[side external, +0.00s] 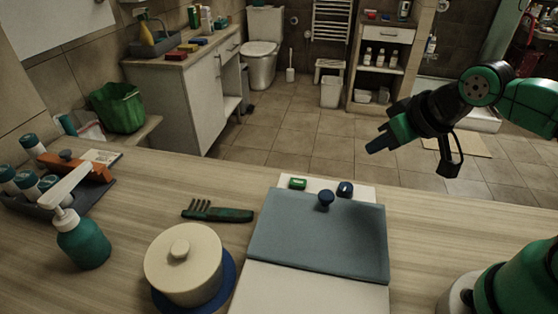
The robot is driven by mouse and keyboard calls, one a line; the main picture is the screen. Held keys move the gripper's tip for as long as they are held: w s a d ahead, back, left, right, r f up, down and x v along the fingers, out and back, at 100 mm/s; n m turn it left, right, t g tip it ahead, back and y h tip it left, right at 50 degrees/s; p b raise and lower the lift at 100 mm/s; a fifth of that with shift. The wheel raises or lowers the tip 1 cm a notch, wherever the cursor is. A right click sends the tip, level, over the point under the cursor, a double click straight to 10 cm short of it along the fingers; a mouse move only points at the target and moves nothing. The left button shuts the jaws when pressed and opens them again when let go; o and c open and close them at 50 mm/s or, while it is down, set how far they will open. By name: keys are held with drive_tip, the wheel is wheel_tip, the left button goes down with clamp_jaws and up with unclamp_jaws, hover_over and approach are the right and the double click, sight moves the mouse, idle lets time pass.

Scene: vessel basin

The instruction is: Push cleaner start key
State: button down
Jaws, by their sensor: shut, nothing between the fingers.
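The cleaner (334,298) is a white box on the wooden counter, with a blue-grey lid (318,235) lying closed over most of it. A round dark blue knob (325,199) stands near the lid's back edge. On the white strip behind the lid are a small green key (298,183) with a pale mark, at left, and a dark blue control (345,188) at right. I cannot read which one is marked start. My gripper (373,147) is shut and empty, in the air above and to the right of these controls, touching nothing.
A cream lidded pot (183,263) on a blue base stands left of the cleaner. A green comb (217,211) lies behind the pot. A teal pump bottle (82,238) and a grey caddy (45,203) are farther left.

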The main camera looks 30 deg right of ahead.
idle(0.4)
drive_tip(key=m+t+h, duration=0.1)
drive_tip(key=m+t, duration=0.1)
drive_tip(key=m, duration=0.9)
hover_over(299, 185)
drive_tip(key=shift+f, duration=0.15)
drive_tip(key=shift+f, duration=4.3)
drive_tip(key=shift+f, duration=0.15)
drive_tip(key=shift+f, duration=0.3)
drive_tip(key=shift+r, duration=0.15)
